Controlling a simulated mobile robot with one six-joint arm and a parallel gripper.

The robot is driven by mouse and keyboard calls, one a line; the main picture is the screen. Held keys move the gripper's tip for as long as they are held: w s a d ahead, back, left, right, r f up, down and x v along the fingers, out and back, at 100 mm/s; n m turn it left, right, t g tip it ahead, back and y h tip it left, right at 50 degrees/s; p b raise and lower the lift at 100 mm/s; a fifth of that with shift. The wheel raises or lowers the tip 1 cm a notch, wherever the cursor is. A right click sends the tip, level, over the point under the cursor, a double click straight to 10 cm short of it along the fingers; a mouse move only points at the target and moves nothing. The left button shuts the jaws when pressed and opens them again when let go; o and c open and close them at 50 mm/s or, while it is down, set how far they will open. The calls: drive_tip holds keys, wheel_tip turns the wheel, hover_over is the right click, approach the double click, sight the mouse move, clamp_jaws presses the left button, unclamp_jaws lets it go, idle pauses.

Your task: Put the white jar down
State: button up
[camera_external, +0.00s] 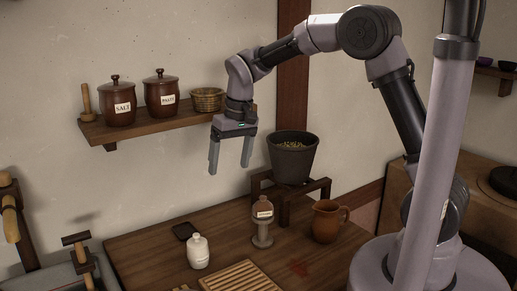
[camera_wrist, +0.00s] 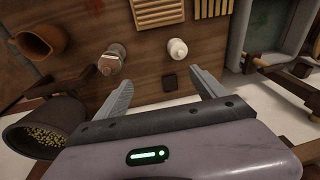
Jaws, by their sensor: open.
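The white jar (camera_external: 198,252) stands upright on the wooden table (camera_external: 140,250), left of centre. It also shows in the wrist view (camera_wrist: 178,48), apart from my fingers. My gripper (camera_external: 229,170) is open and empty, well above the table, with its fingers pointing down. In the wrist view my gripper (camera_wrist: 163,93) has its two fingers spread wide with nothing between them.
A dark square (camera_external: 183,231) lies behind the jar. A labelled brown bottle on a stand (camera_external: 262,222), a clay jug (camera_external: 326,221) and a slatted board (camera_external: 240,278) are nearby. A dark bucket (camera_external: 292,160) sits on a raised stand. A wall shelf (camera_external: 150,126) holds lidded pots.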

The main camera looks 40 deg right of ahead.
drive_tip(key=s+d+r+m+t, duration=0.1)
drive_tip(key=s+d+r, duration=0.4)
drive_tip(key=s+r, duration=0.15)
drive_tip(key=s+d+m+t, duration=0.1)
drive_tip(key=s+d+m, duration=0.1)
drive_tip(key=s, duration=0.7)
drive_tip(key=s+d+m+t, duration=0.2)
drive_tip(key=s+d, duration=0.3)
drive_tip(key=s, duration=0.5)
drive_tip(key=shift+s+r+y, duration=0.25)
drive_tip(key=shift+r+y, duration=0.1)
drive_tip(key=shift+y, duration=0.05)
